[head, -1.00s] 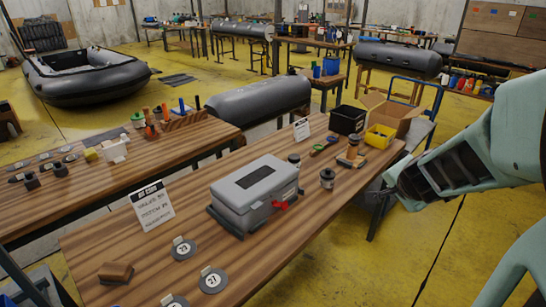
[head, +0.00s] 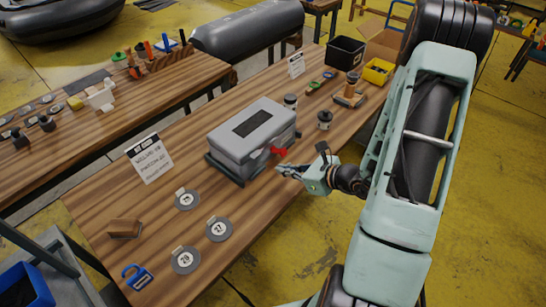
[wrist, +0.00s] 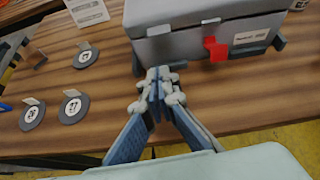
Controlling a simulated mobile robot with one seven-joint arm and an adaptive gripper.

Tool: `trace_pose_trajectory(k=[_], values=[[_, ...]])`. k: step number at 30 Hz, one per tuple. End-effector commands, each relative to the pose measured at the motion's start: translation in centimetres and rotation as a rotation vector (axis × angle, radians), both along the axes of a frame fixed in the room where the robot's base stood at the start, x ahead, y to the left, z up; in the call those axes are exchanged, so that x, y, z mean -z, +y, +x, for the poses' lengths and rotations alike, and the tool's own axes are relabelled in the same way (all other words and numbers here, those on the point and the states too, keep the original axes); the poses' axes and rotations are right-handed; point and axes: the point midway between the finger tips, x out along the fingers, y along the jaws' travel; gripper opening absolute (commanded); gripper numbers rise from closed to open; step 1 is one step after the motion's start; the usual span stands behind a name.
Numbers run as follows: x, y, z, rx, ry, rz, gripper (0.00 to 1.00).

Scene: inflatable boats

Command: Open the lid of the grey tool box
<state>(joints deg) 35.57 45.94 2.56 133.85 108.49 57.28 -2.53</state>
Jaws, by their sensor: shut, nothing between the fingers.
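The grey tool box (head: 247,145) stands on the wooden bench with its lid (head: 252,122) down and a dark panel on top. A red latch (head: 279,152) sits on its front side. In the wrist view the tool box (wrist: 185,45) fills the top, with the red latch (wrist: 216,49) right of centre. My gripper (head: 281,171) is just in front of the tool box, near the latch and apart from it. In the wrist view my gripper (wrist: 158,75) has its fingertips together with nothing between them, below and left of the latch.
Round numbered discs (head: 219,229), a wooden block (head: 124,228), a blue padlock-shaped item (head: 137,276) and a sign (head: 150,158) lie or stand left of the box.

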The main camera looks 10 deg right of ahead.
Motion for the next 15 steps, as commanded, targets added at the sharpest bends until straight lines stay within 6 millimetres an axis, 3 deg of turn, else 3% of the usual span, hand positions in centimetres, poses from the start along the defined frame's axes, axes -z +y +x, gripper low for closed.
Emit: trace_pose_trajectory(k=[5,15], values=[[-0.2,-0.2,0.7,0.055,-0.013,0.053,0.0],[2.1,2.0,3.4,0.05,-0.013,0.052,0.0]])
